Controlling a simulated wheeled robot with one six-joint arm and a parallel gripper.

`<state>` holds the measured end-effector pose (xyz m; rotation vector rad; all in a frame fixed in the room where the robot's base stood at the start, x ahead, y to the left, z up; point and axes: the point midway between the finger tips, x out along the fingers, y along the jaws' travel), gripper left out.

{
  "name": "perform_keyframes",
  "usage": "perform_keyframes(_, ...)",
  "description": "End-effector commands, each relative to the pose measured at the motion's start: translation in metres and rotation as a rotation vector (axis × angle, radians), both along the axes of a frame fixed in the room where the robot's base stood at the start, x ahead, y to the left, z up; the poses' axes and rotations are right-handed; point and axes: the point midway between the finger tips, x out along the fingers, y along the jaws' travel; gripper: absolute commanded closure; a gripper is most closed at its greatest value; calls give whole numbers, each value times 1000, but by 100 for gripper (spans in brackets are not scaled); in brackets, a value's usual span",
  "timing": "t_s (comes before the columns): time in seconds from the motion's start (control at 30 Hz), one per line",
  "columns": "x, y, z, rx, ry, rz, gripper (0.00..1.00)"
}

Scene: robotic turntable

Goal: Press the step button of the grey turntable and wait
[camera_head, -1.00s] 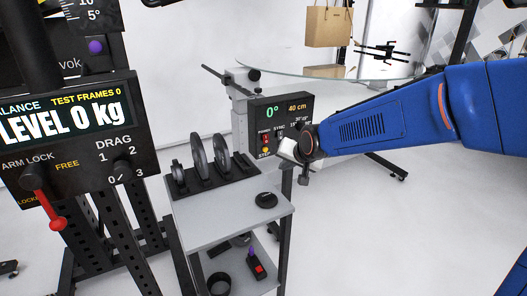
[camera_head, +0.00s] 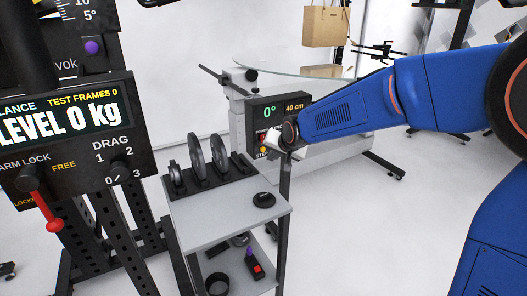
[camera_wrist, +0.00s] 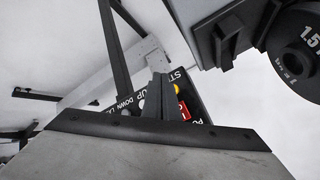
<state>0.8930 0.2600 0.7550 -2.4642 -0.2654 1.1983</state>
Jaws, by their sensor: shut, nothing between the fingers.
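The grey turntable (camera_head: 237,126) stands behind the small trolley, with a clear disc on top. Its black control panel (camera_head: 283,105) reads 0° and 40 cm. My gripper (camera_head: 269,142) is shut and empty in front of the panel's lower left part and hides most of its controls. The yellow step button (camera_wrist: 175,89) shows in the wrist view, just right of my closed fingertips (camera_wrist: 158,85), beside the partly cut "ST" lettering. A red switch (camera_wrist: 184,111) is below it there. I cannot tell whether the fingers touch the panel.
A grey trolley (camera_head: 221,205) with upright dark discs (camera_head: 197,155) and a round black piece (camera_head: 263,200) stands in front. A balance stand with a display (camera_head: 65,122) and red lever (camera_head: 47,212) is at left. A paper bag (camera_head: 325,26) is on the far side.

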Motion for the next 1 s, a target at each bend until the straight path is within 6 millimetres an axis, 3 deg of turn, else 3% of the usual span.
perform_keyframes(0.3, 17, 11, 0, 1, 0, -1, 100)
perform_keyframes(1.0, 18, 12, 0, 1, 0, -1, 100)
